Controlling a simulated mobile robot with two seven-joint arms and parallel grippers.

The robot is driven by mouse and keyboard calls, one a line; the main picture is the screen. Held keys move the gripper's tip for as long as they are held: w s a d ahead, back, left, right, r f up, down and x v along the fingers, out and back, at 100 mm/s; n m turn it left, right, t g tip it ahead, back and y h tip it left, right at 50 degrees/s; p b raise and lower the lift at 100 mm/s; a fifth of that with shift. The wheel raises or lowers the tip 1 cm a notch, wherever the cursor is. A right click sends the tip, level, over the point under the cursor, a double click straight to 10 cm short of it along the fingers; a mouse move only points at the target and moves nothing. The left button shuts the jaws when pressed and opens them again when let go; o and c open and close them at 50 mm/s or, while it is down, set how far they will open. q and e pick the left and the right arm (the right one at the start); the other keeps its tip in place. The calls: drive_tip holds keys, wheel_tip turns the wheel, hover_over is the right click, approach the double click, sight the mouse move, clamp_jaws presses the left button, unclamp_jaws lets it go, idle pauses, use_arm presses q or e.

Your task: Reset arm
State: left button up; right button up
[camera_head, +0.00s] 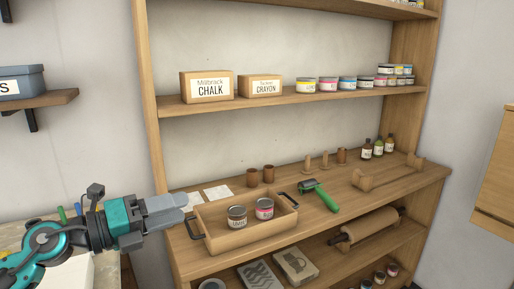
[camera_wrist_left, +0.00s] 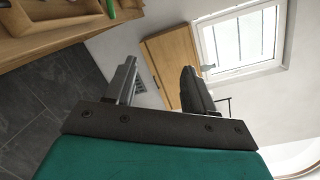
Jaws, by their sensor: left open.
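My left gripper (camera_head: 172,206) reaches in from the left in the head view, in front of the left end of the wooden shelf unit. In the left wrist view its two dark fingers (camera_wrist_left: 160,85) stand apart with nothing between them, so it is open and empty. In the head view the fingertips are close to the left side of a wooden tray (camera_head: 215,250); I cannot tell whether they touch it. The tray holds two small labelled tins (camera_head: 237,217). My right gripper is not in view.
The shelf (camera_head: 400,190) carries a green-handled roller (camera_head: 325,197), brown cups (camera_head: 253,177), bottles (camera_head: 378,147) and a wooden rack. Boxes marked chalk (camera_head: 208,86) and crayon stand above, beside ink tins. A wall shelf (camera_head: 40,101) holds a blue box at left.

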use_arm(q)
drive_tip(key=s+a+f+n+t+y, duration=0.4)
drive_tip(key=n+y, duration=0.4)
drive_tip(key=n, duration=0.6)
drive_tip(key=s+a+f+n+t+y, duration=0.2)
drive_tip(key=a+f+n+y, duration=0.5)
drive_tip(key=n, duration=0.7)
drive_tip(key=s+d+f+n+g+h, duration=0.15)
drive_tip(key=s+d+f+g, duration=0.4)
drive_tip(key=s, duration=0.55)
drive_tip(key=s+d+f+n+g, duration=0.2)
drive_tip(key=s+f+n+g, duration=0.1)
drive_tip(key=s+f+g, duration=0.55)
drive_tip(key=w+d+f+t+h+b, duration=0.1)
drive_tip(key=w+f+t+b, duration=0.1)
drive_tip(key=f, duration=0.4)
drive_tip(key=w+d+f+t+b, duration=0.1)
drive_tip(key=w+f+t+b, duration=0.1)
drive_tip(key=f+t, duration=0.4)
drive_tip(key=shift+w+d+f+h, duration=0.4)
drive_tip(key=shift+w+f, duration=0.25)
drive_tip(key=shift+w, duration=0.25)
